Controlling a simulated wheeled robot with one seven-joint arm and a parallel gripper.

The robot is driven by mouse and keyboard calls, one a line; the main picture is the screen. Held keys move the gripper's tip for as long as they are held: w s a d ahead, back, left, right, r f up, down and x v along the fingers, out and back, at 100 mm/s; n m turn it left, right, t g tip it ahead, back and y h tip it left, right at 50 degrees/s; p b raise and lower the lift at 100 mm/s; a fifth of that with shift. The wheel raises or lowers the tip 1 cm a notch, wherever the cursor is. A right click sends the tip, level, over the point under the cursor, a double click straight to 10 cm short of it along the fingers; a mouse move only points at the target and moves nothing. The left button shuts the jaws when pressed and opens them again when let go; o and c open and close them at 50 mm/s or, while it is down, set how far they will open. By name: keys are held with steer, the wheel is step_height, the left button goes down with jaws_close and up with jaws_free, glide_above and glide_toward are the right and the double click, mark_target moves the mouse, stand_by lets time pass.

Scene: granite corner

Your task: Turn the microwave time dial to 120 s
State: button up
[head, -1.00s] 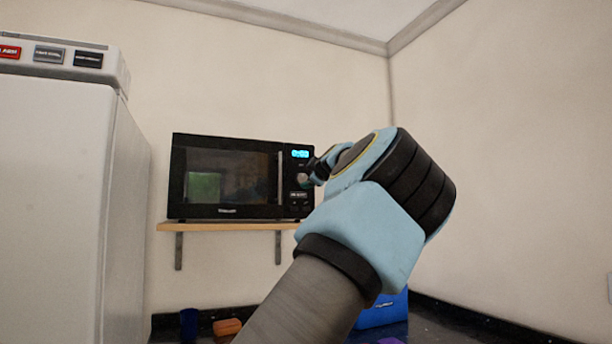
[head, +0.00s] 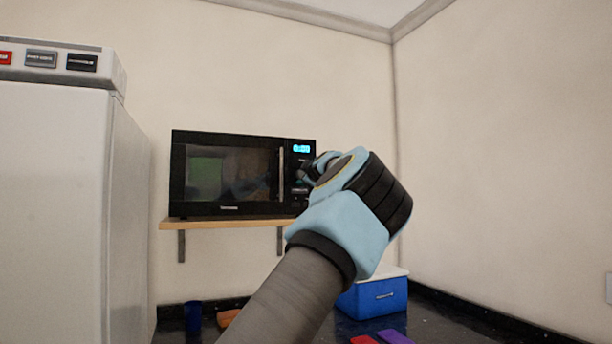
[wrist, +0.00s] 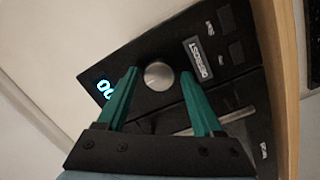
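The black microwave (head: 230,173) sits on a wooden wall shelf, its door shut. Its blue display (head: 301,149) seems to read 0:00; only part of it shows in the wrist view (wrist: 105,88). The round silver time dial (wrist: 158,76) is in the upper middle of the wrist view, just beyond and between the two green fingertips. My gripper (wrist: 163,92) is open, its fingers spread either side of the dial, with no clear contact. In the head view my gripper (head: 312,170) covers the dial at the control panel.
The wooden shelf (head: 215,224) runs under the microwave. A tall white cabinet (head: 60,200) stands at left. Below on the dark counter are a blue box (head: 375,298), a dark blue cup (head: 193,316), and red (head: 364,340) and purple (head: 395,337) items.

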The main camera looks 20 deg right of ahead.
jaws_close()
stand_by(0.3)
steer(key=m+y, duration=0.1)
steer(key=m, duration=0.6)
steer(key=m+g+y+p, duration=0.1)
steer(key=m, duration=0.6)
steer(key=m+y, duration=0.1)
steer(key=m, duration=0.6)
steer(key=shift+d+r+m+g, duration=0.1)
steer(key=shift+r+m+g, duration=0.1)
steer(key=shift+m+g, duration=0.1)
stand_by(0.3)
steer(key=shift+p, duration=0.3)
